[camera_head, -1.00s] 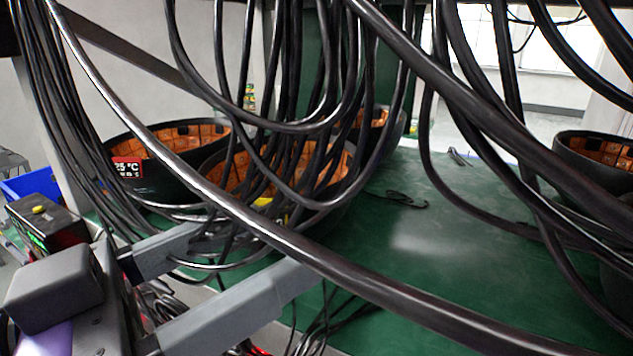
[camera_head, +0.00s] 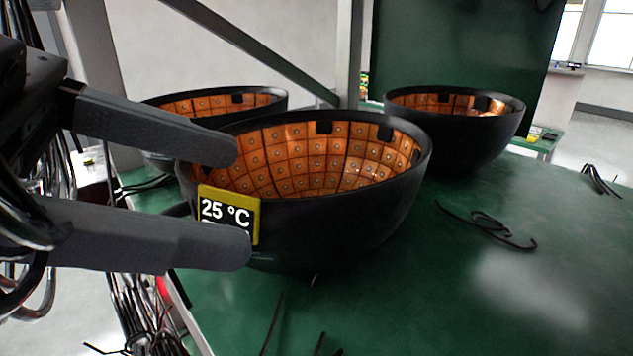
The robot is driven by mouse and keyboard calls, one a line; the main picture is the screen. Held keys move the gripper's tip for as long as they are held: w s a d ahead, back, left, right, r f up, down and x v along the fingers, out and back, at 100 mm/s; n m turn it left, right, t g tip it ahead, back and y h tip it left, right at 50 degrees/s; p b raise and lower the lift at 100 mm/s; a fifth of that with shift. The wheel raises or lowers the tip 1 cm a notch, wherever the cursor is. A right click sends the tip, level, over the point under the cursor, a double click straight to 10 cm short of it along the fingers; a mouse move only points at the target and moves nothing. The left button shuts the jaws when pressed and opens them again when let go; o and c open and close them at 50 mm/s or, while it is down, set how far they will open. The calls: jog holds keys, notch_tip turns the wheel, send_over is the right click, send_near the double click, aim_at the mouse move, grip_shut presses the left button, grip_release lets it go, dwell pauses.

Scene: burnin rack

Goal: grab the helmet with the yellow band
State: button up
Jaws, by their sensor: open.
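The helmet with the yellow band (camera_head: 345,225) is a black bowl lying open side up on the green table, with orange tiles inside. Its yellow-edged label (camera_head: 228,212) reads 25 °C and faces me. My gripper (camera_head: 243,200) reaches in from the left with its two grey fingers apart. The upper finger's tip overlaps the near left rim in the picture, and the lower finger's tip lies in front of the outer wall beside the label. I cannot tell whether either finger touches the helmet. Part of its left side is hidden behind the fingers.
Another black helmet (camera_head: 460,140) stands behind to the right, and a third (camera_head: 222,101) behind to the left, partly hidden. Loose black cables (camera_head: 490,228) lie on the green table (camera_head: 450,300). The table is mostly clear on the right. A grey post (camera_head: 348,50) rises behind.

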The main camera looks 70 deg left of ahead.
jog(key=shift+w+a+f, duration=0.15)
jog(key=shift+p+x, duration=0.95)
jog(key=shift+x, duration=2.6)
jog(key=shift+f, duration=0.2)
jog(key=shift+c, duration=0.2)
grip_shut()
jog(key=shift+f, duration=0.1)
